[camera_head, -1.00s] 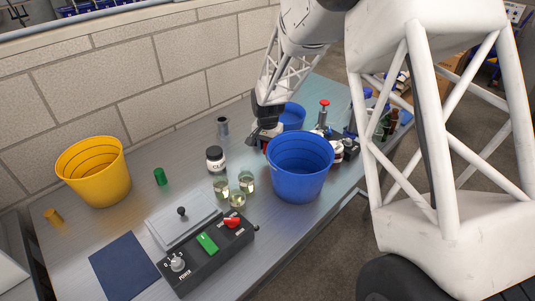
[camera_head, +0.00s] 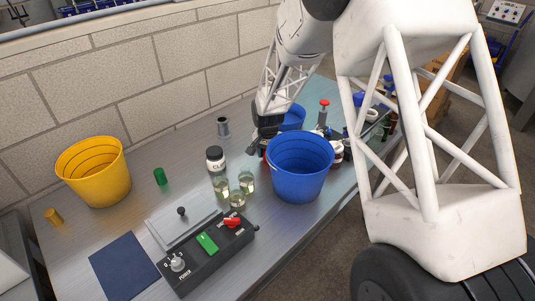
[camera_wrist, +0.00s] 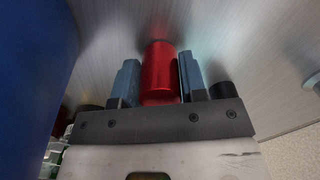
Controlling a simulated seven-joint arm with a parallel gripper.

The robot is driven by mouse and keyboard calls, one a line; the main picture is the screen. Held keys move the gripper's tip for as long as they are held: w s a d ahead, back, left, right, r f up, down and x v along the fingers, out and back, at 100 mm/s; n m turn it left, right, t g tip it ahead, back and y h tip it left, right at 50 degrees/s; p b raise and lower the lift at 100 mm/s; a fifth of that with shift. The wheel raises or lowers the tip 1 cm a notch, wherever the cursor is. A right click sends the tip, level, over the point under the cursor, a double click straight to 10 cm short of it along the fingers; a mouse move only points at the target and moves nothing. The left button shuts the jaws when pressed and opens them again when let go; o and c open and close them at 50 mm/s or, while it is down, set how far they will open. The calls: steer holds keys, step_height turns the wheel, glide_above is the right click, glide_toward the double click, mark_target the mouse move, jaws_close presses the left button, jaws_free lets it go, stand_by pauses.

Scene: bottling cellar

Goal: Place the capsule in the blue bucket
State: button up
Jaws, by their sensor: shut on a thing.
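A red cylindrical capsule (camera_wrist: 160,72) stands between the two fingers of my gripper (camera_wrist: 160,85) in the wrist view, and the fingers are shut on it. In the head view my gripper (camera_head: 262,148) is low over the bench, just behind and left of the blue bucket (camera_head: 300,172), whose rim hides part of it. The capsule is mostly hidden there. The blue bucket also fills the left edge of the wrist view (camera_wrist: 32,70). The capsule is outside the bucket.
A second blue container (camera_head: 292,117) stands behind my gripper. A grey metal cylinder (camera_head: 223,126) stands at the back.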

steer(key=shift+f, duration=0.1)
steer(key=o, duration=0.6)
step_height(320, 180, up, 12)
steer(key=shift+r, duration=0.15)
stand_by(0.5)
steer(key=shift+o, duration=0.2)
